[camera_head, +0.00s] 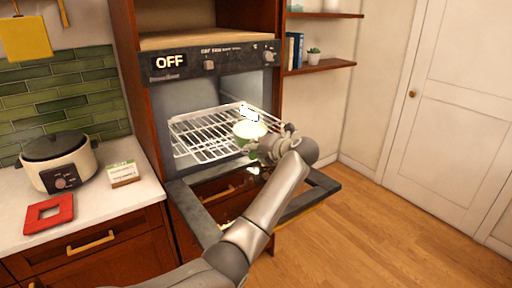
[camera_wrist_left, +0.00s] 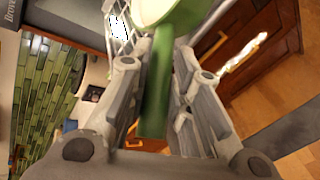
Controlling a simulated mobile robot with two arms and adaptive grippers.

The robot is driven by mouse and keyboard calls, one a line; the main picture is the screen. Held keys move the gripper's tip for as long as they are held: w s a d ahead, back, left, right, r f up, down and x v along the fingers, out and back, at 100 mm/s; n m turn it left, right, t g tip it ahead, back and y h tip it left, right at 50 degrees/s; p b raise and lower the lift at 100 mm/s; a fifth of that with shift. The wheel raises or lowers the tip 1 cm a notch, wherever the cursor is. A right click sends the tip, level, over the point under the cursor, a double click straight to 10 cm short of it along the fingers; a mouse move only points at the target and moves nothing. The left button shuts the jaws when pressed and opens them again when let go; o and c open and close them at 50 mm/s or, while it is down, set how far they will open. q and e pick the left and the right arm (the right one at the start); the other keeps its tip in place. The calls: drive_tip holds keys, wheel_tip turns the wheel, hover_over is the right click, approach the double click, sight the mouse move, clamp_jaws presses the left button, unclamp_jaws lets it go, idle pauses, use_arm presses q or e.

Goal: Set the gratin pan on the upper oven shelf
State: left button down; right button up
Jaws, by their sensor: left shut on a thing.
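The gratin pan (camera_head: 250,130) is small and round, with a pale inside and green outside. It is at the right front part of the white wire oven shelf (camera_head: 190,135); I cannot tell whether it touches the wires. My left gripper (camera_head: 262,150) is at the pan's near side. In the left wrist view, the gripper (camera_wrist_left: 157,75) is shut on the pan's green handle (camera_wrist_left: 155,100), and the pan's pale bowl (camera_wrist_left: 158,10) is cut off at the top. The oven (camera_head: 160,90) is open, its panel reading OFF. My right gripper is out of view.
The dark oven door frame (camera_head: 325,186) is folded down under my left arm. On the counter at left are a slow cooker (camera_head: 60,162), a red trivet (camera_head: 48,213) and a small box (camera_head: 124,174). Wall shelves (camera_head: 320,66) are right of the oven. The floor at right is clear.

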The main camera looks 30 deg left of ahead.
use_arm(q)
drive_tip(key=c, duration=1.7)
unclamp_jaws()
drive_tip(key=shift+c, duration=0.2)
drive_tip(key=o, duration=0.4)
drive_tip(key=shift+d+r, duration=0.1)
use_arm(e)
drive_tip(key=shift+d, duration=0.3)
use_arm(q)
drive_tip(key=shift+d, duration=0.1)
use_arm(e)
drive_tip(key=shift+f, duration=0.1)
use_arm(q)
drive_tip(key=b+v, duration=0.4)
drive_tip(key=v, duration=0.8)
drive_tip(key=shift+b, duration=0.4)
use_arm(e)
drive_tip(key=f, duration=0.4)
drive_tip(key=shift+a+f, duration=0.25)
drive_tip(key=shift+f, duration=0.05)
